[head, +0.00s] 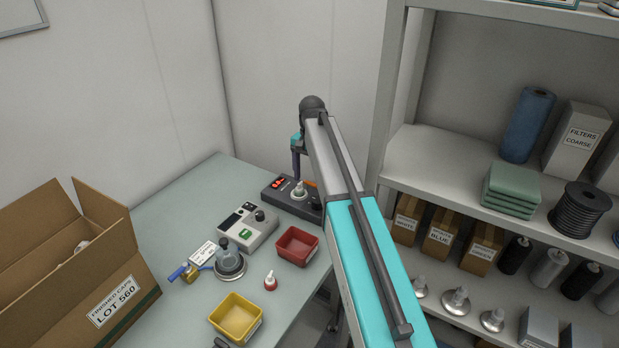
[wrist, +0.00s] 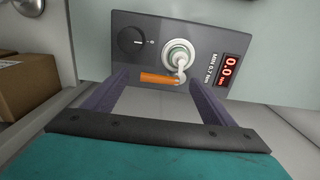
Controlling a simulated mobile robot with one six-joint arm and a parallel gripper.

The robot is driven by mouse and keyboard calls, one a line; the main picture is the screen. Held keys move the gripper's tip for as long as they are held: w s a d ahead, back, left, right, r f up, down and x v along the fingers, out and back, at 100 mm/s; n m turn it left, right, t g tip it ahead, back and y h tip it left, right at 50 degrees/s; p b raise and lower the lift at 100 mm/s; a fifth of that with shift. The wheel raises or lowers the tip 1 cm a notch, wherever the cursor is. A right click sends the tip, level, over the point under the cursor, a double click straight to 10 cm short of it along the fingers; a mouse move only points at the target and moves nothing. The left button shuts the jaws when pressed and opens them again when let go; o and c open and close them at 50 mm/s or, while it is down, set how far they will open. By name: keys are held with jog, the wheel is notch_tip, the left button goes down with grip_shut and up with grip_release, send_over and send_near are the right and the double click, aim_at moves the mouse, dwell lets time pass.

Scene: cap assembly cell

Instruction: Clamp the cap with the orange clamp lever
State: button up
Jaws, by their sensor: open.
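The orange clamp lever (wrist: 158,79) lies across the dark test unit in the wrist view, beside the white cap (wrist: 180,58). The cap sits in a round seat on the unit's top. In the head view the cap (head: 299,190) and a bit of the orange lever (head: 310,184) show on the unit (head: 272,191). My gripper (wrist: 160,82) is open and empty. Its two dark fingers frame the lever in the wrist view, one on each side; I cannot tell how far above it they are. In the head view my gripper (head: 296,168) hangs over the unit, partly hidden by my arm.
The unit has a red display reading 0.0 (wrist: 231,72) and a black knob (wrist: 130,39). A grey device (head: 247,227), a red bin (head: 297,246), a yellow bin (head: 236,316), a red-based cap (head: 270,282) and a carton (head: 75,265) share the table. Shelves (head: 440,195) stand right.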

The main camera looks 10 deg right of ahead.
jog(key=c, duration=1.1)
jog(key=shift+o, duration=0.2)
jog(key=shift+a, duration=0.2)
jog(key=shift+d, duration=0.1)
